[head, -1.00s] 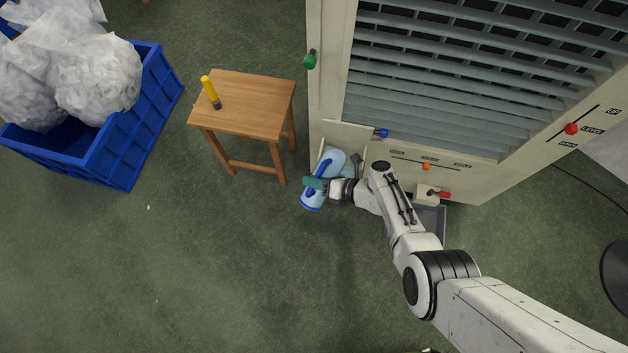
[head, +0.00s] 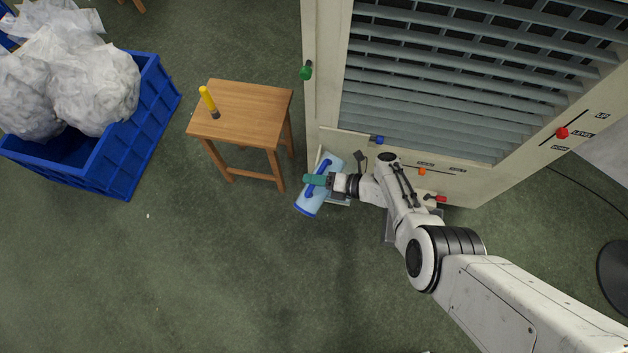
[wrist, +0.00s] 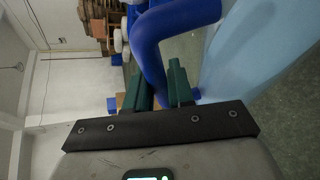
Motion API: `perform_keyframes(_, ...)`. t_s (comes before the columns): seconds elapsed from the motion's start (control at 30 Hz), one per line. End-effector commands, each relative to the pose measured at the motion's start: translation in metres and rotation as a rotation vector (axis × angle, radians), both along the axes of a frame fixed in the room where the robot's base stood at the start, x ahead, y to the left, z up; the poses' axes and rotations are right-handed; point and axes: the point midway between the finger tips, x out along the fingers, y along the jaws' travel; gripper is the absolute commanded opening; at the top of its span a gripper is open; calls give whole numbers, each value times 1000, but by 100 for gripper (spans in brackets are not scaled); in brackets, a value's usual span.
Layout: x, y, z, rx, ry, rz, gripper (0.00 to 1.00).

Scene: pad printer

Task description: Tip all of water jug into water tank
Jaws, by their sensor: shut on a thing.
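The water jug (head: 312,200) is light blue with a darker blue handle. My gripper (head: 316,181) is shut on that handle, and the jug hangs tilted at the lower left corner of the big machine. In the wrist view my green fingers (wrist: 162,88) close around the blue handle (wrist: 165,35), with the pale blue jug wall (wrist: 245,60) on the right. The light tray-like part just beside the jug (head: 340,201) may be the water tank; the jug and my gripper hide most of it. I cannot see any water flowing.
A wooden stool (head: 245,108) with a yellow-handled tool (head: 209,101) stands left of the machine (head: 312,110). A blue crate (head: 140,130) of white filled bags is at the far left. Green and blue knobs stick out from the machine. The floor in front is clear.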

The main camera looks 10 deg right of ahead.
Motion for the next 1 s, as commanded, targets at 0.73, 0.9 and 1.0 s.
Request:
perform_keyframes(0.73,13,-13,25,145,135,-1,0)
perform_keyframes(0.9,16,-16,30,179,166,-1,0)
perform_keyframes(1.0,18,-18,34,198,183,-1,0)
